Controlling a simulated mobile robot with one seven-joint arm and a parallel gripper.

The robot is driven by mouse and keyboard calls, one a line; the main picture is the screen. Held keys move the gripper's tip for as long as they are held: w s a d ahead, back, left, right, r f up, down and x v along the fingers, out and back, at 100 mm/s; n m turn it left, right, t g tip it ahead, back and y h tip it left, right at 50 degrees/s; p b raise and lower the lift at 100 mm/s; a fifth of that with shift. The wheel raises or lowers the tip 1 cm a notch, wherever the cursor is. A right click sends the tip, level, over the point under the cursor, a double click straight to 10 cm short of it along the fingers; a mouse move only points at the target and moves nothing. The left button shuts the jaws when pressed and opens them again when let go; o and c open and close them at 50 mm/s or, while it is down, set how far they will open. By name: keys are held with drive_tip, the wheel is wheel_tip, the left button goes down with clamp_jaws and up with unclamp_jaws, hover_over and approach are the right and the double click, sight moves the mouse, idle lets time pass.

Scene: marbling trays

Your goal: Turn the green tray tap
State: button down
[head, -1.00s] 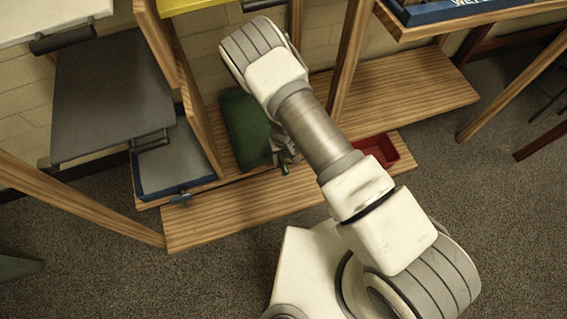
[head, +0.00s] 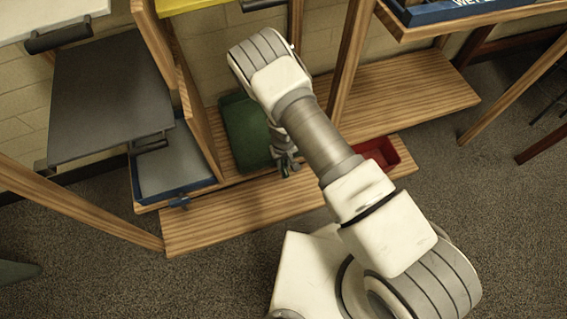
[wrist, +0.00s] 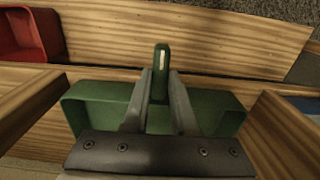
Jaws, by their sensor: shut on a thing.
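The green tray (head: 238,122) sits in a wooden bay of the low rack, partly hidden by my arm. It also shows in the wrist view (wrist: 95,92), below and behind my fingers. The green tray tap (wrist: 162,56) is a narrow upright green handle at the tray's front side. My gripper (wrist: 161,78) is shut on the tap, with one finger on each side of it. In the head view my gripper (head: 286,164) is low at the front of the green tray; the tap is hard to make out there.
A red tray (head: 378,152) stands to the right and a blue-rimmed tray (head: 150,193) to the left, with a blue tap (head: 180,202). Wooden dividers (wrist: 25,112) flank the green tray closely. A wooden board (head: 230,217) runs along the front, with open carpet before it.

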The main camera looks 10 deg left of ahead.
drive_tip(key=shift+n, duration=0.3)
drive_tip(key=n+p, duration=0.1)
drive_tip(key=n, duration=0.2)
drive_tip(key=shift+r+p, duration=0.1)
drive_tip(key=shift+p, duration=0.2)
drive_tip(key=n, duration=0.5)
drive_tip(key=shift+p, duration=0.4)
drive_tip(key=n, duration=0.5)
drive_tip(key=shift+n, duration=1.9)
drive_tip(key=c, duration=0.7)
unclamp_jaws()
